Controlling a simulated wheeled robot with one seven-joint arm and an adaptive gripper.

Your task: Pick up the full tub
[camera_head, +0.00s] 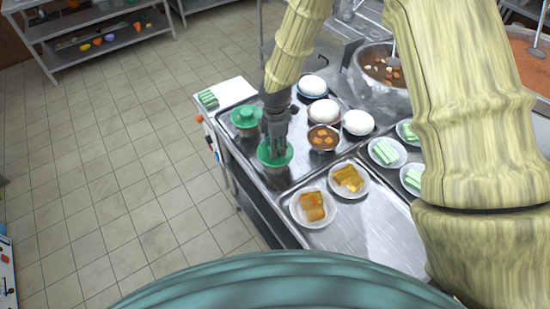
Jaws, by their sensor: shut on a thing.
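Two tubs with green lids stand on the metal tray at the counter's left end. My gripper (275,148) is over the nearer tub (273,161), pointing down, with its fingers closed on the raised middle of the green lid. The fingers hide part of that lid. The other tub (245,118) stands just behind and to the left, with a round green lid and knob. Both lids hide what is inside, so I cannot tell from sight which tub is full. I cannot tell whether the nearer tub touches the tray.
A bowl of orange cubes (323,138) and several white round items (358,122) stand right of my gripper. Plates of yellow food (312,207) lie in front, plates of green sticks (387,152) further right. A large stew pot (380,72) is behind. The tiled floor (110,190) left is clear.

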